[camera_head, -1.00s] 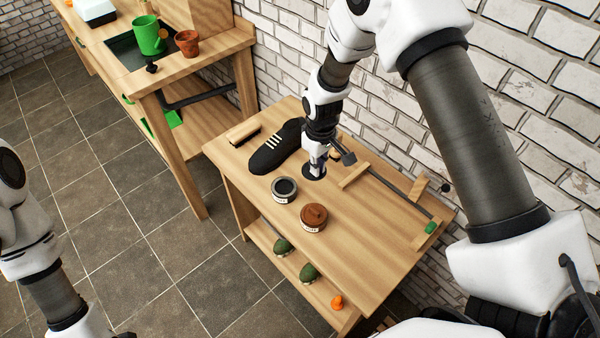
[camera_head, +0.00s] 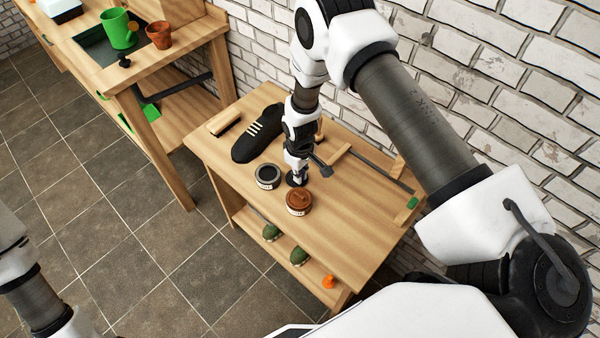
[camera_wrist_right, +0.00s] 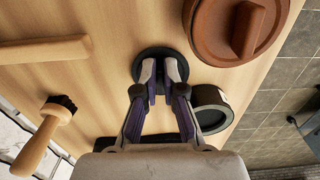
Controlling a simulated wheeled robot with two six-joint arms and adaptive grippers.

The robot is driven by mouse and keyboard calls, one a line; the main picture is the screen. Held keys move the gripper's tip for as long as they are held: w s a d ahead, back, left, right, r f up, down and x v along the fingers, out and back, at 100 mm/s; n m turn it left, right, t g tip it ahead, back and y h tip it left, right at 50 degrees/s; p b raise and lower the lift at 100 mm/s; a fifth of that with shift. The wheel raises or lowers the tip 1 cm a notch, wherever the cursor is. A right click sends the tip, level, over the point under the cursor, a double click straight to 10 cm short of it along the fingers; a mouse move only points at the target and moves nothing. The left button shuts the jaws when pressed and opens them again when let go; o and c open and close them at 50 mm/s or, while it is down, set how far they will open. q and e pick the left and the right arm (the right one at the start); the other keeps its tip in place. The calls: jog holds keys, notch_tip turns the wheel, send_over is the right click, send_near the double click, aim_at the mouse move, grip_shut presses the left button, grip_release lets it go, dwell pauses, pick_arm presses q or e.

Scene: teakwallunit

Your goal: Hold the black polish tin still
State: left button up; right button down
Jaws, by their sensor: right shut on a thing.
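The black polish tin (camera_head: 268,183) stands upright on the low wooden bench, with a dark top surface and a pale label; its lid is off. It also shows in the wrist view (camera_wrist_right: 211,97), beside my gripper and partly hidden by a finger. My right gripper (camera_head: 297,173) points down between the black tin and the brown tin. It is shut on a black round lid (camera_wrist_right: 147,54), which also shows in the head view (camera_head: 292,181). I cannot tell if the lid touches the bench. My left arm shows at lower left; its gripper is out of view.
A brown-topped tin (camera_head: 299,202) stands close in front of the lid. A black shoe (camera_head: 256,134) and a brush (camera_head: 224,122) lie at the back left of the bench (camera_head: 345,220). A wooden-handled brush (camera_wrist_right: 45,137) lies nearby. The brick wall stands close behind.

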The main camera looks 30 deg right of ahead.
jog(key=c, duration=1.3)
grip_release()
jog(key=shift+f, duration=0.1)
